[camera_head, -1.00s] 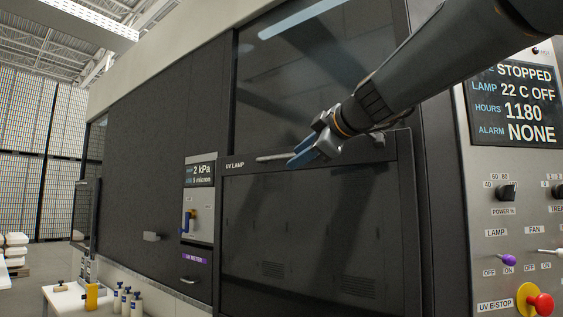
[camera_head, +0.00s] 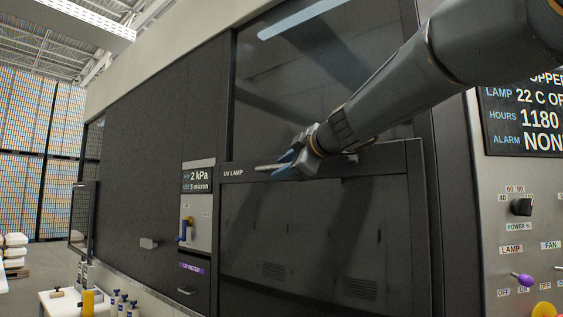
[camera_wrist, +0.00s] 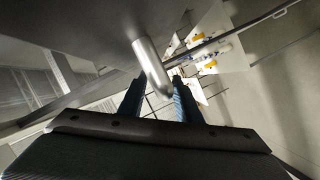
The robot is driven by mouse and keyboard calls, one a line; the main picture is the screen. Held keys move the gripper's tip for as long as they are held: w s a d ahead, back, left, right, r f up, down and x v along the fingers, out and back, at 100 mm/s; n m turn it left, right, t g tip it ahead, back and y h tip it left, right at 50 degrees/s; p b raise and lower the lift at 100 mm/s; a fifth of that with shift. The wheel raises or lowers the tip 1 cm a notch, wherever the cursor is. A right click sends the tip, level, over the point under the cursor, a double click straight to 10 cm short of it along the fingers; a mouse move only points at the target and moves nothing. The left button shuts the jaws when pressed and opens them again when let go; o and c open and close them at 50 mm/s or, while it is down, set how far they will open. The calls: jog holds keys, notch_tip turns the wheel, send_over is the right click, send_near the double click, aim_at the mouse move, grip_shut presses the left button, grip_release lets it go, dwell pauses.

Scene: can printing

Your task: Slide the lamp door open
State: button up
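The lamp door (camera_head: 300,235) is a dark tinted panel under the "UV LAMP" label. Its pale metal bar handle (camera_head: 266,168) runs along the top edge. In the wrist view the rounded metal bar (camera_wrist: 151,66) reaches between my gripper's two spread fingers (camera_wrist: 158,98). The fingers look open around it; whether one touches the bar is unclear. My gripper and arm hide part of the handle.
A control panel (camera_head: 520,225) with a purple lamp switch and knobs stands right. A small table (camera_head: 62,303) with bottles is at lower left. A dark window (camera_head: 300,80) is above the door.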

jog(key=shift+w+a, duration=0.15)
jog(key=shift+w, duration=0.05)
grip_shut()
jog(key=shift+f, duration=0.1)
